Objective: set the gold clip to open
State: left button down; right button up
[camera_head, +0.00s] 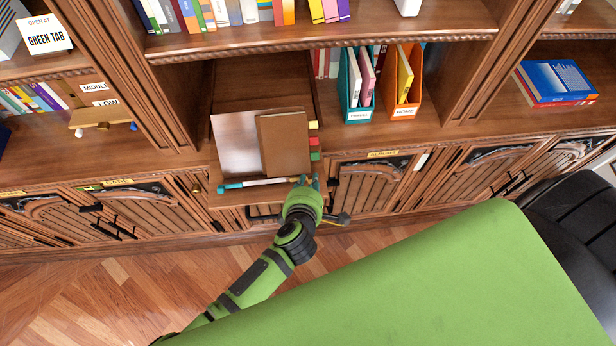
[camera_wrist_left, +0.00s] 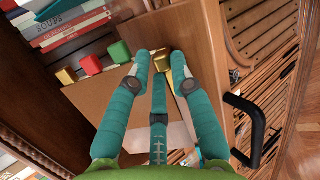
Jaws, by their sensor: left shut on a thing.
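The gold clip (camera_wrist_left: 161,62) shows between the teal fingertips of my left gripper (camera_wrist_left: 162,60) in the left wrist view. The fingers are shut on it and hide much of it, so I cannot tell its setting. In the head view my left gripper (camera_head: 308,182) is at the front right of a pulled-out board. A closed brown book (camera_head: 284,143) lies on that board, with yellow, red and green tabs along its right edge. My right gripper is not in view.
A pale sheet (camera_head: 234,146) lies left of the book. A dark handle (camera_wrist_left: 243,125) is close to the gripper's right in the wrist view. A teal file box (camera_head: 358,116) and an orange one (camera_head: 402,112) stand to the right. A sign (camera_head: 45,37) reads "OPEN AT GREEN TAB".

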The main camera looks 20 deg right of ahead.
pick_arm(q)
jog(key=shift+s+m, duration=0.1)
jog(key=shift+m, duration=0.4)
jog(key=shift+s+a+f, duration=0.1)
jog(key=shift+s+f, duration=0.1)
jog(key=shift+f, duration=0.1)
jog(key=c, duration=1.2)
grip_release()
jog(key=shift+c, duration=0.2)
jog(key=shift+r, duration=0.15)
jog(key=v, duration=1.1)
jog(key=shift+s+a+r, duration=0.15)
jog(key=shift+s+r, duration=0.1)
jog(key=shift+r, duration=0.05)
